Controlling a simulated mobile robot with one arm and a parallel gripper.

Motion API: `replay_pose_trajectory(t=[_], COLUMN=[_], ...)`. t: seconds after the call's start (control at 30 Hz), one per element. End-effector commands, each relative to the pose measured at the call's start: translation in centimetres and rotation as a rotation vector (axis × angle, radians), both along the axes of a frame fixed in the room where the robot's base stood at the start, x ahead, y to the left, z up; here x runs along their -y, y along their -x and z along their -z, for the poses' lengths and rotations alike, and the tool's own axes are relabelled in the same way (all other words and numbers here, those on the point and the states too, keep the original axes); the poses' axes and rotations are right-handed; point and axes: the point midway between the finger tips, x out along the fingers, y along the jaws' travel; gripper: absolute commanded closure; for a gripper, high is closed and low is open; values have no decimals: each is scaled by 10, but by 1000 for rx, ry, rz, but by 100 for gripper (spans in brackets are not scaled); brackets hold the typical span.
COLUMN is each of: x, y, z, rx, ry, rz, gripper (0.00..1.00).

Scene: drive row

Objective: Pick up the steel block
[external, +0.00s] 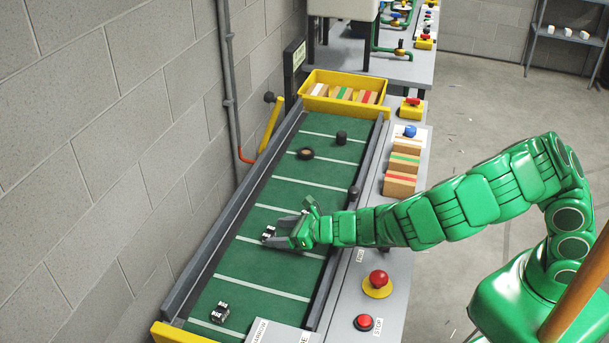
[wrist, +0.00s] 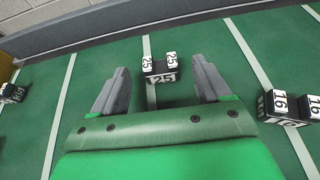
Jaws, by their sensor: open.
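Several small dark blocks with white number labels lie on the green belt (external: 262,262); I cannot tell from their look which one is the steel block. A dark block marked 25 (wrist: 161,78) lies between and just beyond my fingertips in the wrist view; it also shows at the tip of my gripper (external: 284,230) in the external view (external: 268,232). My gripper is open and empty, low over the belt and pointing toward the wall. A dark block marked 16 (wrist: 288,108) lies to the right of my fingers. Another block (external: 220,313) lies at the belt's near end.
Dark cylinders (external: 341,137) and a brown round piece (external: 305,154) sit farther up the belt. A yellow bin (external: 318,103) stands at its far end. Red buttons (external: 378,279) and striped blocks (external: 400,184) sit on the right-hand ledge. Dark rails edge the belt.

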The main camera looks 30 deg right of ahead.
Motion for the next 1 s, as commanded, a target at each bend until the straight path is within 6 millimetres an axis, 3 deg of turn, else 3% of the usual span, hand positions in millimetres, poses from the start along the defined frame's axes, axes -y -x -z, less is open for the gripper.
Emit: replay_pose_trajectory(t=[0.4,0.73,0.77,1.0], x=[-23,-26,-26,-26], y=[-26,-29,-29,-29], z=[16,16,16,16], rx=[-4,-1,-1,-1], ry=[1,3,2,2], rz=[4,3,3,3], gripper=[23,23,25,62])
